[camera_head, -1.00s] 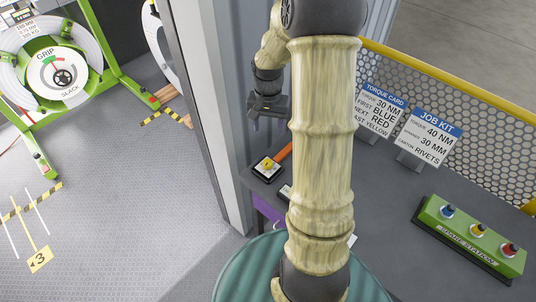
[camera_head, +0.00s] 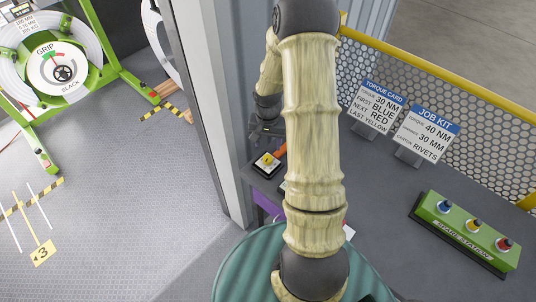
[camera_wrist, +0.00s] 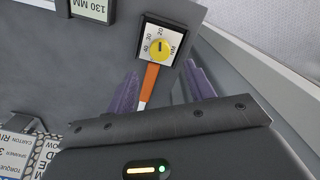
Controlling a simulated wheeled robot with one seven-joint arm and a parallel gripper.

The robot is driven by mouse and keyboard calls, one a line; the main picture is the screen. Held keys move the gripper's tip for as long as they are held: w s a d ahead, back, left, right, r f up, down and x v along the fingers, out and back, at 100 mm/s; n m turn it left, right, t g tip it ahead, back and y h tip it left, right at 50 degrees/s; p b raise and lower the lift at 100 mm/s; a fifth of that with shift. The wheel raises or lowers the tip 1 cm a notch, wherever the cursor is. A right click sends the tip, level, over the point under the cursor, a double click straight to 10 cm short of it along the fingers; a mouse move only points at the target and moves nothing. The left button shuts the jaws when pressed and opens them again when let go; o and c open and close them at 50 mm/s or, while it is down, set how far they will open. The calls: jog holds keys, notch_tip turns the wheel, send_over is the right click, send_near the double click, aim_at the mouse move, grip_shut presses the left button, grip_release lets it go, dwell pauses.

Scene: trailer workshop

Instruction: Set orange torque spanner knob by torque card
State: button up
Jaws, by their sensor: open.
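The orange torque spanner lies on the dark grey bench. Its orange handle (camera_wrist: 150,78) and the square dial with a yellow knob (camera_wrist: 160,48) show in the wrist view. The dial reads 20, 30 and 40; a short dark mark is on the knob, and its exact setting is too small to tell. The knob also shows in the head view (camera_head: 267,160). My gripper (camera_wrist: 161,76) is open above the spanner, its purple fingers on either side of the handle, apart from the knob. In the head view my gripper (camera_head: 266,137) is just beyond the dial. The torque card (camera_head: 375,108) reads 30 NM.
The job kit card (camera_head: 425,135) reads 40 NM and stands right of the torque card. A green spare station (camera_head: 465,235) with blue, yellow and red knobs sits at the bench's right. A grey wall post (camera_head: 225,120) is close left of my gripper. A 130 MM label (camera_wrist: 92,8) lies near the spanner.

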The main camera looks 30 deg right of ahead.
aim_at(268, 157)
notch_tip(268, 157, down, 8)
jog(key=shift+f+p, duration=0.1)
jog(key=shift+p, duration=0.7)
jog(key=c, duration=1)
jog(key=shift+o, duration=0.2)
jog(key=shift+n, duration=0.4)
jog(key=n+b, duration=0.1)
jog(key=n, duration=0.3)
jog(key=shift+b, duration=0.35)
jog(key=n, duration=0.5)
